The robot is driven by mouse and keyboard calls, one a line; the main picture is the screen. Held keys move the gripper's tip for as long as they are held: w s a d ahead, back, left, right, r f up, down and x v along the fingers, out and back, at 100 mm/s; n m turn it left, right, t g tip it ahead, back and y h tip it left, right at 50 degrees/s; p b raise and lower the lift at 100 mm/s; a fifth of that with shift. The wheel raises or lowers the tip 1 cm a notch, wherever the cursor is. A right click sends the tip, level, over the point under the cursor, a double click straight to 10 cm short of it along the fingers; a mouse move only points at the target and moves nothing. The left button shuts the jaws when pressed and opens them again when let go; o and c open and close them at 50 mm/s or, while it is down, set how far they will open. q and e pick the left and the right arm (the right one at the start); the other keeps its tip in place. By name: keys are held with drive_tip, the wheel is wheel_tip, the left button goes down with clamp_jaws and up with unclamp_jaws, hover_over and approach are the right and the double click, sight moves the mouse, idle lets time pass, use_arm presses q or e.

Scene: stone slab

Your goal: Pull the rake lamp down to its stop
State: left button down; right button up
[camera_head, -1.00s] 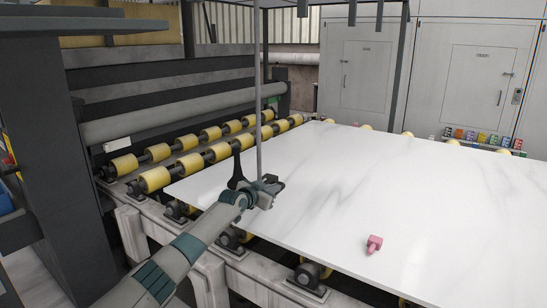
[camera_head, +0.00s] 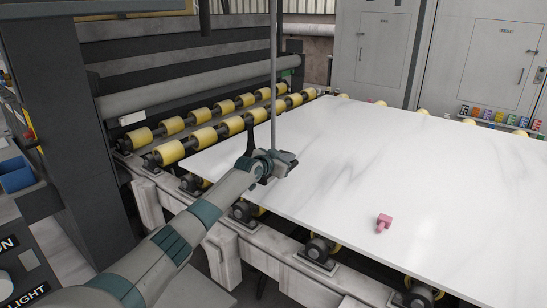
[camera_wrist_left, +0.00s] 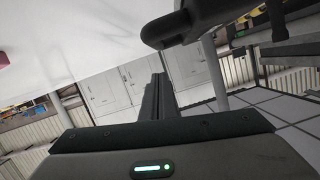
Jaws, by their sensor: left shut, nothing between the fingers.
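A thin grey upright rod (camera_head: 273,80), which I take to be part of the rake lamp, comes down from above the head view to my left gripper. The lamp's upper part is out of view. My left gripper (camera_head: 287,158) is shut with nothing between its fingers, beside the rod's lower end, over the slab's left part. In the left wrist view its dark fingers (camera_wrist_left: 160,95) are together. A dark rounded handle (camera_wrist_left: 190,22) is beyond them at the top, apart from them in the picture, with a grey rod (camera_wrist_left: 213,75) below it. My right gripper is not in view.
The white stone slab (camera_head: 340,150) lies on yellow rollers (camera_head: 169,153) in a grey frame. A small pink block (camera_head: 384,222) sits on the slab. A dark machine column (camera_head: 75,140) stands at left. Grey cabinets (camera_head: 490,60) stand behind. Much of the slab is clear.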

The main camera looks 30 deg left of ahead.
use_arm(q)
drive_tip(key=b+v, duration=0.1)
drive_tip(key=v, duration=0.9)
drive_tip(key=shift+r+b, duration=0.25)
drive_tip(key=shift+b, duration=0.05)
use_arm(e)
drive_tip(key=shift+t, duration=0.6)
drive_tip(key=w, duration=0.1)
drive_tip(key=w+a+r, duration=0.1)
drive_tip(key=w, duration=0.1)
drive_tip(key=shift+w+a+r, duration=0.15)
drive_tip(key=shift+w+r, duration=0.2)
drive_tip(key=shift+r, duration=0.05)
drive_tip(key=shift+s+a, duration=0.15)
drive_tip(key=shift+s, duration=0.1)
use_arm(q)
drive_tip(key=shift+d, duration=0.1)
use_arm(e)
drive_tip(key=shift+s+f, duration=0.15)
